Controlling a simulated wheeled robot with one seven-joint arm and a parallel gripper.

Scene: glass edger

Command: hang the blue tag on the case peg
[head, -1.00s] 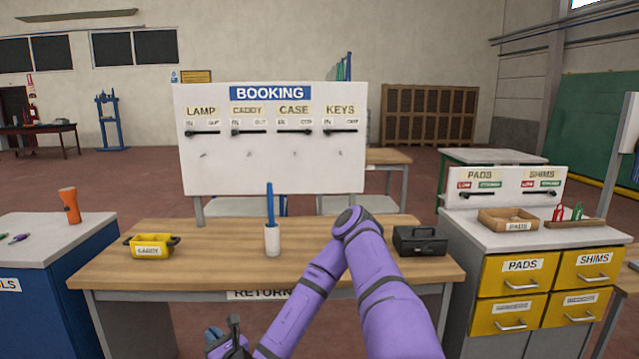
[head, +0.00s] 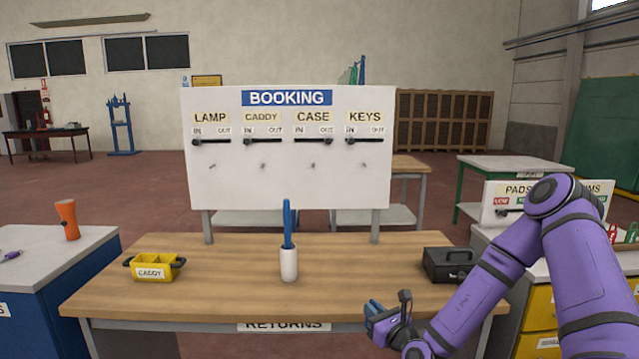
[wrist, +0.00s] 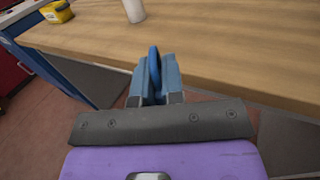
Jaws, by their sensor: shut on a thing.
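My gripper (head: 376,310) is near the front edge of the desk, right of centre, in the head view. In the wrist view its fingers (wrist: 156,85) are shut on a blue tag (wrist: 153,62), seen edge-on between them. The tag cannot be told apart from the blue fingers in the head view. The case peg (head: 313,165) is a small dark peg on the white booking board (head: 230,188), below the CASE label (head: 313,117). The peg is bare, and my gripper is well below and in front of it.
The desk (head: 215,268) holds a yellow caddy (head: 155,268), a white cup (head: 289,264) with a tall blue item, and a black case (head: 449,264). Similar bare pegs flank the case peg. The CASE slider (head: 327,142) sits at its right end.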

